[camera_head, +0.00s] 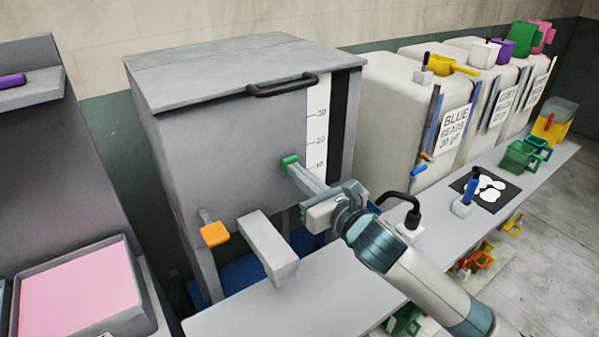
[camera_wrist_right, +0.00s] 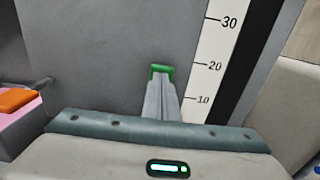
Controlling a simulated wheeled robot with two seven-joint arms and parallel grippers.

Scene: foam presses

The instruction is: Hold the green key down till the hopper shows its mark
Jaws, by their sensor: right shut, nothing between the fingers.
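The grey hopper (camera_head: 220,130) stands at the centre, with a black-handled lid and a white scale strip (camera_head: 317,115) marked 10, 20 and 30. A dark strip (camera_head: 343,120) runs beside the scale; I see no clear fill level in it. The green key (camera_head: 289,159) is on the hopper's front, left of the scale. It also shows in the right wrist view (camera_wrist_right: 161,69). My right gripper (camera_head: 294,168) is shut and empty, its fingertips at the green key and seemingly touching it. Fingertips partly hide the key. My left gripper is not in view.
An orange-tipped lever (camera_head: 214,234) sticks out at the hopper's lower left. A grey chute (camera_head: 268,246) juts out beside it. White bins (camera_head: 400,105) with a BLUE BEADS label stand to the right. A pink-filled tray (camera_head: 128,262) is at the left.

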